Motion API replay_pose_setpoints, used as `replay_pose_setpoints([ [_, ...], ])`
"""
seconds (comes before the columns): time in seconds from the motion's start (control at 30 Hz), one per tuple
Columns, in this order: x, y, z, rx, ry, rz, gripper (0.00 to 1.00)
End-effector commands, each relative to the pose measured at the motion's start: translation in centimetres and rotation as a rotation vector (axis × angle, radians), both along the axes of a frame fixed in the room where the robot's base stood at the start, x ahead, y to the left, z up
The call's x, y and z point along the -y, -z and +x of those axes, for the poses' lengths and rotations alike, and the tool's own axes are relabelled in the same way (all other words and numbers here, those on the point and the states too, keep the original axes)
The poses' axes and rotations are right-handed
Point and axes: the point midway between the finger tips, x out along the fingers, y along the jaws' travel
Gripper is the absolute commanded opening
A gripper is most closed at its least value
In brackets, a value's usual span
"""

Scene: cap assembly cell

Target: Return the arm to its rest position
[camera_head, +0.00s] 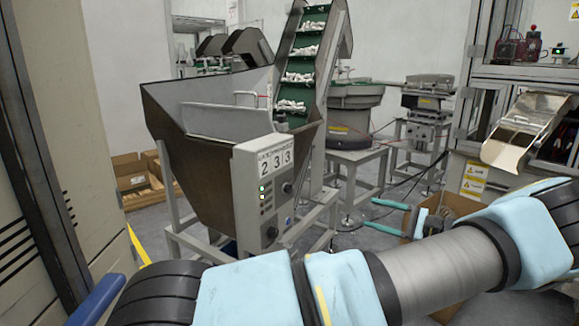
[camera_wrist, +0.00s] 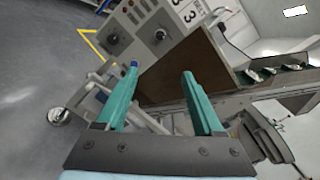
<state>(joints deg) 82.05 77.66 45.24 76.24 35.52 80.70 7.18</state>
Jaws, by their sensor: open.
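My gripper (camera_wrist: 160,88) shows in the wrist view with its two teal fingers apart and nothing between them. Behind the fingers stands the brown hopper (camera_wrist: 180,75) with its control box (camera_wrist: 150,25), and the picture is tilted. In the head view my light blue and grey arm crosses the bottom of the picture. Small teal fingertips (camera_head: 390,204) show past the arm at right of centre, over the floor, apart from the hopper.
The hopper (camera_head: 205,130) with the box marked 233 (camera_head: 265,190) stands close in front, with a green conveyor (camera_head: 303,60) rising behind it. A metal chute (camera_head: 525,130) sits at right and a cardboard box (camera_head: 460,204) below it. A beige cabinet (camera_head: 75,120) closes the left side.

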Motion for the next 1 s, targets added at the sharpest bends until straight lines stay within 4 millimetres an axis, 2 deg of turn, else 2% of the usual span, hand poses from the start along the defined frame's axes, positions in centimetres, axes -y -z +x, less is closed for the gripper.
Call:
replay_pose_setpoints([
  [0.37,-6.1,0.0,1.5,-0.093,-0.131,-0.139,0.69],
  [0.63,-13.0,0.2,1.6,-0.189,-0.289,-0.339,0.69],
  [0.77,-17.3,0.0,0.6,-0.236,-0.398,-0.500,0.69],
  [0.9,-21.9,-0.8,-1.9,-0.272,-0.543,-0.747,0.69],
  [1.0,-24.2,-1.8,-4.1,-0.270,-0.633,-0.931,0.69],
])
